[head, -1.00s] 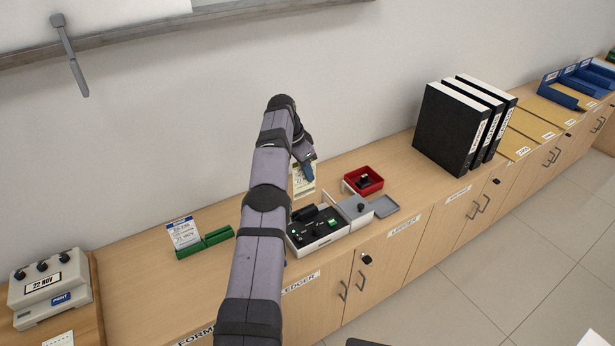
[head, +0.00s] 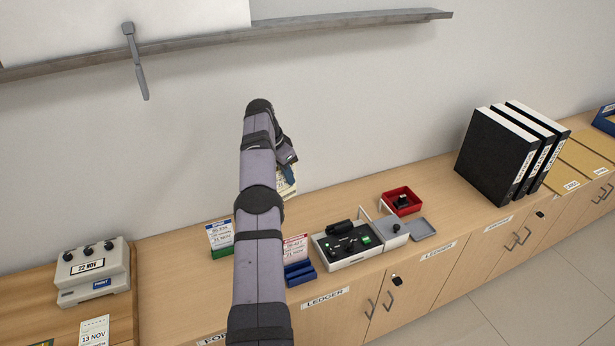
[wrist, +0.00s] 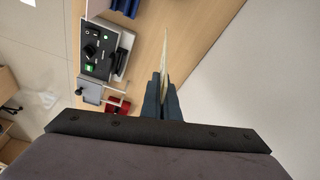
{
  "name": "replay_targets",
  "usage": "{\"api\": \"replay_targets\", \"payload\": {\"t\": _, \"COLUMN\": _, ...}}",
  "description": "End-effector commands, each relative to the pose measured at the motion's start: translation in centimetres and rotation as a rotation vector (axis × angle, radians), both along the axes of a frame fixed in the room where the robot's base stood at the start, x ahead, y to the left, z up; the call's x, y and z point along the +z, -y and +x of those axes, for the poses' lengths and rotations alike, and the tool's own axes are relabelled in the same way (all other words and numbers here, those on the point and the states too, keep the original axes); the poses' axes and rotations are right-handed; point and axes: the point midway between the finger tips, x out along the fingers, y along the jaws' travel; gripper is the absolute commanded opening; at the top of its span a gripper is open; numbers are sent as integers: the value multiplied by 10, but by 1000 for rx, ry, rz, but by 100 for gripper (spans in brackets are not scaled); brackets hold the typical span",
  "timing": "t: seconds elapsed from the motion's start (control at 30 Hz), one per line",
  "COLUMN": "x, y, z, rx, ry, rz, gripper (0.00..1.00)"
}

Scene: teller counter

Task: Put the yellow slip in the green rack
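My gripper (head: 287,170) is shut on a pale yellow slip (head: 286,186), which hangs below it above the counter, near the wall. In the wrist view the slip (wrist: 165,62) shows nearly edge-on between the fingers (wrist: 163,95). The green rack (head: 221,253) stands on the counter, left of my arm and lower than the gripper. A slip with a blue header (head: 219,235) stands in its left part. The rest of the green rack is hidden behind my arm.
A blue rack (head: 299,273) with a red-headed slip (head: 295,248) stands right of my arm. Beyond it are a control box (head: 346,246), a red tray (head: 401,202) and black binders (head: 497,155). A date printer (head: 93,270) stands at the left.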

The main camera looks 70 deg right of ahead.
Motion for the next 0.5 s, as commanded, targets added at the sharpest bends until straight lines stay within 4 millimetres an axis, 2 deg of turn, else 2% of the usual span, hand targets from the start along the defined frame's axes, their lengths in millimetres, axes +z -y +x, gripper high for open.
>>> {"api": "replay_targets", "payload": {"t": 0.2, "x": 1, "y": -13, "z": 17, "rx": 34, "ry": 1, "rz": 1, "gripper": 0}}
{"api": "replay_targets", "payload": {"t": 0.5, "x": -9, "y": -60, "z": 72, "rx": 151, "ry": -1, "rz": 2, "gripper": 0}}
